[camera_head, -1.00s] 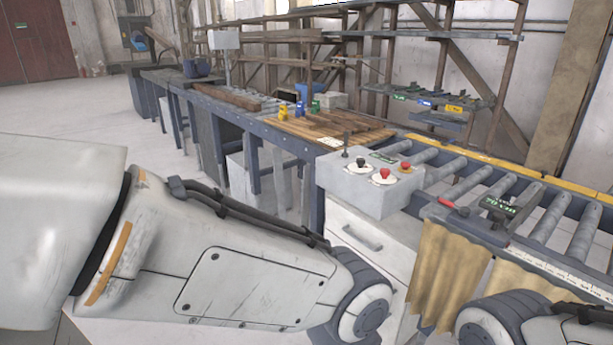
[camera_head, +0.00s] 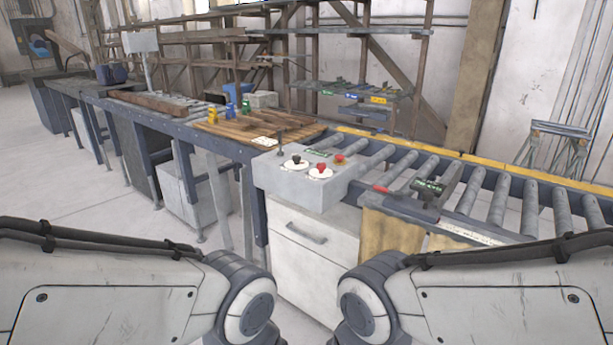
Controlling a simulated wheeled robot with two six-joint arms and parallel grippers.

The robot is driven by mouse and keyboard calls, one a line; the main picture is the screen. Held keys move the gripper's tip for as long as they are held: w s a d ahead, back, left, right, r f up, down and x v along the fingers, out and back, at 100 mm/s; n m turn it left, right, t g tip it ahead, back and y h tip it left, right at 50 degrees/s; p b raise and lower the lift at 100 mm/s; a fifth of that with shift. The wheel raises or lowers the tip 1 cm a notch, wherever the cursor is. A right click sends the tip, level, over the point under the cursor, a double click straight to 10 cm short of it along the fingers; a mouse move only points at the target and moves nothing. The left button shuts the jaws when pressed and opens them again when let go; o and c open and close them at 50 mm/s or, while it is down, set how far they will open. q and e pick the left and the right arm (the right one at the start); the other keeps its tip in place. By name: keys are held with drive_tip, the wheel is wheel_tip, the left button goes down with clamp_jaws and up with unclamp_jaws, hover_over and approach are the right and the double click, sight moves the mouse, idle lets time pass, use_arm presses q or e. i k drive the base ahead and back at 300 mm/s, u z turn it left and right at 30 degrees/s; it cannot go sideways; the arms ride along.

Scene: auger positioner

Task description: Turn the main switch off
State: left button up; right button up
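A grey control box (camera_head: 305,188) sits on a white drawer cabinet at the near end of the workbench, in the middle of the head view. On its top are a black knob (camera_head: 295,160) and a red knob (camera_head: 320,169), each on a white round plate. A smaller red button (camera_head: 339,158) is at its right, and a dark lever (camera_head: 281,146) stands at its back left. I cannot tell from labels which one is the main switch. Both my arms show only their links, low at left and right, short of the box. Neither gripper is in view.
The white cabinet (camera_head: 310,250) stands below the box. Open floor lies at left.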

sight(321, 166)
drive_tip(key=z, duration=0.15)
drive_tip(key=i, duration=1.05)
drive_tip(key=u, duration=0.6)
